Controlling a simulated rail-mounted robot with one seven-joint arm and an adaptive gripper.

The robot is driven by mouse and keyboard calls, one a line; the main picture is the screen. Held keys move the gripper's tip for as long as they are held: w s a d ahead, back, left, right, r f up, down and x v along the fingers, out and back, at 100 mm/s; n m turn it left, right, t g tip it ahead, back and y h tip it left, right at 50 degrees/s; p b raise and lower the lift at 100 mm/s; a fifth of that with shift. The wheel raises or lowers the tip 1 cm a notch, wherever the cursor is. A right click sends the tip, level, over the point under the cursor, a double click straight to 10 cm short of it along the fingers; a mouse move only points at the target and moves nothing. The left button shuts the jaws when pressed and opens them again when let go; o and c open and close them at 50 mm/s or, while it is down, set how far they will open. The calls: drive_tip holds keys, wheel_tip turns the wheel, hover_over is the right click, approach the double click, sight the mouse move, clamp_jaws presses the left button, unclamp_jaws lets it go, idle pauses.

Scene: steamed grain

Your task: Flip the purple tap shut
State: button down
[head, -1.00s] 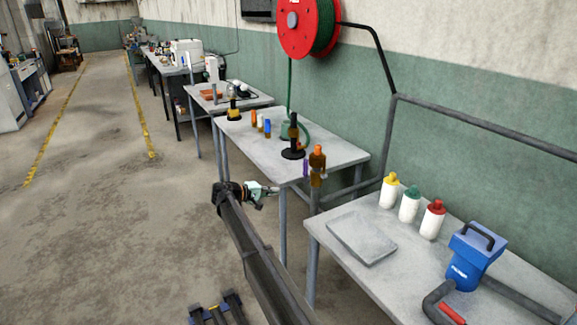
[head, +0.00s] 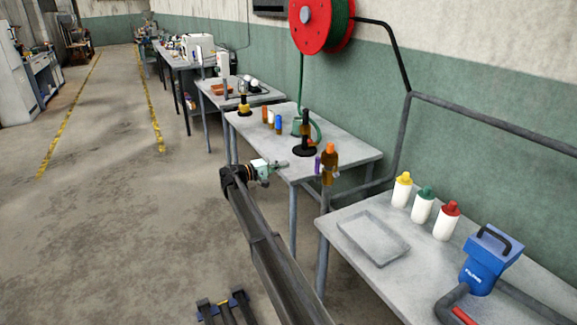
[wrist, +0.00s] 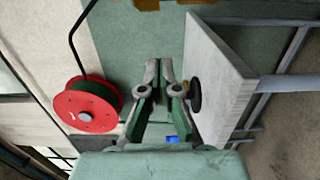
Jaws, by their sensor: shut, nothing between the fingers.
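The purple tap (head: 318,165) is a small purple upright piece at the front right of the middle table, beside an amber bottle with an orange cap (head: 329,163). My gripper (head: 284,164) is to the left of the tap, near the table's front edge, with a visible gap between them. In the wrist view my gripper's fingers (wrist: 165,64) point away from the camera and are shut and empty. I cannot make out the tap in the wrist view. The tap's exact handle position is too small to tell.
The middle table (head: 345,147) carries a black-based stand (head: 305,150) and several small bottles. A red hose reel (head: 310,22) hangs on the wall above. The near table holds a grey tray (head: 373,237), white bottles and a blue pump (head: 490,260). Open floor lies left.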

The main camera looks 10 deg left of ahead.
drive_tip(key=w+d+p, duration=0.2)
drive_tip(key=d, duration=0.7)
drive_tip(key=shift+w+d, duration=0.3)
drive_tip(key=shift+d, duration=0.1)
drive_tip(key=shift+d, duration=0.15)
